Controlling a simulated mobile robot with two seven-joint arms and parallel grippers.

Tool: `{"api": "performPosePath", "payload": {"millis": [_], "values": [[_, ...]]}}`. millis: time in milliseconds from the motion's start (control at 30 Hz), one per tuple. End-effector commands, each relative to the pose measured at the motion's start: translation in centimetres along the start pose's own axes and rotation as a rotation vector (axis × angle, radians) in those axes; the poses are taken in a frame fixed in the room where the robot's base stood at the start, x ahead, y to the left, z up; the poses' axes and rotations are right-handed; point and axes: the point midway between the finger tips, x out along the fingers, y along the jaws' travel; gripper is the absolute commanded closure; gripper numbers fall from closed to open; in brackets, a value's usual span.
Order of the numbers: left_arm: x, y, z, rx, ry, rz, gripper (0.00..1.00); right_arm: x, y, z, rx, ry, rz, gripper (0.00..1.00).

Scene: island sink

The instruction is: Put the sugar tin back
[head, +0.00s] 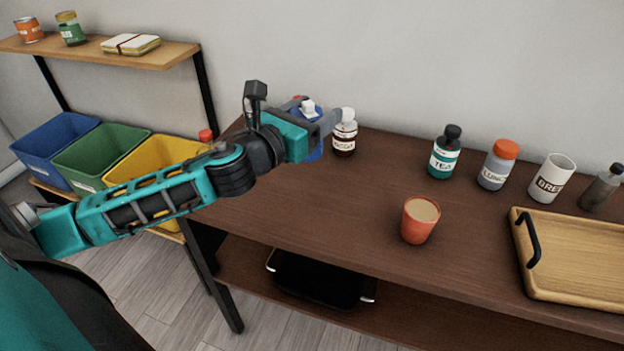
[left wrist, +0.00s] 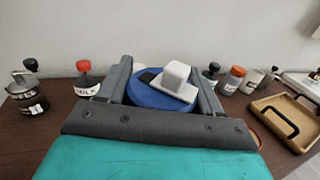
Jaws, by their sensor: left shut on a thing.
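My left gripper (head: 317,118) is shut on a blue tin with a white knob on its lid, at the back left of the dark wooden counter. The blue tin (head: 314,151) is mostly hidden behind the gripper in the head view, and no label on it can be read. In the left wrist view its round blue lid (left wrist: 146,94) and white block-shaped knob sit between the two fingers. I cannot tell whether its base touches the counter. My right gripper is not in view.
A cocoa jar (head: 344,138) stands close right of the held tin. A milk jar (left wrist: 86,85) with a red lid stands left of it. A tea jar (head: 444,158), other containers and a wooden tray (head: 570,291) are to the right. An orange cup (head: 419,221) stands mid-counter.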

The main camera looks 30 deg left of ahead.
Motion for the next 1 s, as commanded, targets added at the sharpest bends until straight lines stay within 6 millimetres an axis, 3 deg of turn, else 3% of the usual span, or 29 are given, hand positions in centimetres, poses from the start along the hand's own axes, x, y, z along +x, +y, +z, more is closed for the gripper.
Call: {"api": "performPosePath", "payload": {"millis": [33,100,300,467,733,1000], "values": [[0.0,0.0,-2.0,-0.006,0.002,0.003,0.69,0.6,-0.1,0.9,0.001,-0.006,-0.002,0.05],[0.0,0.0,-4.0,-0.006,0.002,0.003,0.69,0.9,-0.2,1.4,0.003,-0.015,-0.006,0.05],[0.0,0.0,-7.7,-0.001,-0.001,0.001,0.69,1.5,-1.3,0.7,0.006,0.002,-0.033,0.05],[0.0,0.0,-8.8,0.000,-0.002,0.000,0.69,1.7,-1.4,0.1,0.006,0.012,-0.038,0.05],[0.0,0.0,-12.6,-0.001,-0.001,0.001,0.69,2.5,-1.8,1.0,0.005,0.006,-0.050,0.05],[0.0,0.0,-12.8,0.001,-0.002,-0.001,0.69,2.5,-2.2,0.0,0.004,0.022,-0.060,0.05]]}}
